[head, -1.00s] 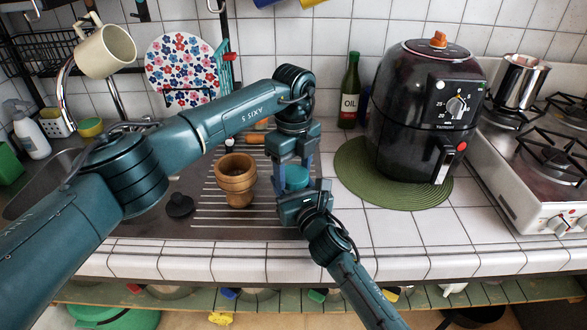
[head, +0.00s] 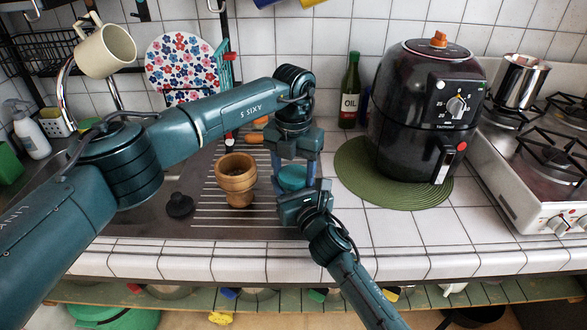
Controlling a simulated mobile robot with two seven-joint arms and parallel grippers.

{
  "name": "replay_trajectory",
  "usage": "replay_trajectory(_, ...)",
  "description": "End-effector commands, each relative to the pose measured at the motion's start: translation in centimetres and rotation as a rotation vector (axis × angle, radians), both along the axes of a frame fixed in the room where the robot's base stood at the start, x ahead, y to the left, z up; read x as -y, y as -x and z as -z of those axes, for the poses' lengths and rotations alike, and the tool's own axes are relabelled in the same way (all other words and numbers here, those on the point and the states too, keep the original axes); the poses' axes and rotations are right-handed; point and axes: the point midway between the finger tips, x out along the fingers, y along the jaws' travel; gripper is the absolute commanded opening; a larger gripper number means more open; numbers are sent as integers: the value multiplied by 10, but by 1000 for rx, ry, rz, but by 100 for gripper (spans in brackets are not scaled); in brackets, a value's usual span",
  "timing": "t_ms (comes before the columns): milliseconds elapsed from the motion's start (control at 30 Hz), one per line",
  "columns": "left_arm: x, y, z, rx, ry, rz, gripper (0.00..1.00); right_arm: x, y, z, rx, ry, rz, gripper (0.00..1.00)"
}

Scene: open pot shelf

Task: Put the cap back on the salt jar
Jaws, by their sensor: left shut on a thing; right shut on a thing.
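A teal round thing (head: 292,178), which looks like the salt jar with its cap, is held upright between my two grippers. My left gripper (head: 293,170) points down from above and is shut on its upper part, most likely the cap. My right gripper (head: 300,190) reaches in from the front right and is shut on the lower part, most likely the jar's body. The grippers hide much of the jar. I cannot tell the seam between cap and jar, or whether the cap sits fully down.
At right, an air fryer (head: 425,110) stands on a green mat (head: 350,180), with an oil bottle (head: 349,95) behind. The front tiles are clear.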

Motion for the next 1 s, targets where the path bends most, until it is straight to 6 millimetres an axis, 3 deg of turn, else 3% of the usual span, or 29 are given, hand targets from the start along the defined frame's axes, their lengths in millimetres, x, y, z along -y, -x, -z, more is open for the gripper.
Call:
replay_trajectory(267,1,0,0,0,2,-1,80,0,0,0,-1,0,0,0)
replay_trajectory(733,5,3,-3,-3,8,7,80,-2,1,0,0,0,-3,0)
replay_trajectory(1000,6,2,-36,1,8,9,80,-1,1,3,-6,1,-1,0)
